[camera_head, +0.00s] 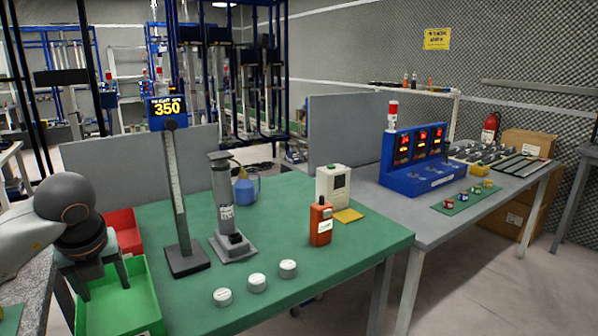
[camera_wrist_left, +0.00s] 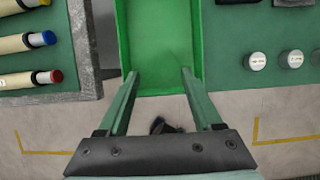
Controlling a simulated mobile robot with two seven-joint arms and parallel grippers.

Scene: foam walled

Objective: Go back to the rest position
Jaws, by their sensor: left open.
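My left gripper (camera_head: 97,280) hangs at the left over the near edge of the green bin (camera_head: 125,300). In the left wrist view its two fingers (camera_wrist_left: 158,75) are apart with nothing between them, and the inside of the green bin (camera_wrist_left: 160,45) below looks empty. My right gripper is not in view.
A red bin (camera_head: 124,232) sits behind the green one. The green table (camera_head: 330,275) holds three white round pieces (camera_head: 257,283), a tall gauge stand (camera_head: 180,200), a grey column device (camera_head: 225,200) and an orange handheld device (camera_head: 320,222). Capped tubes (camera_wrist_left: 30,78) lie on a left surface.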

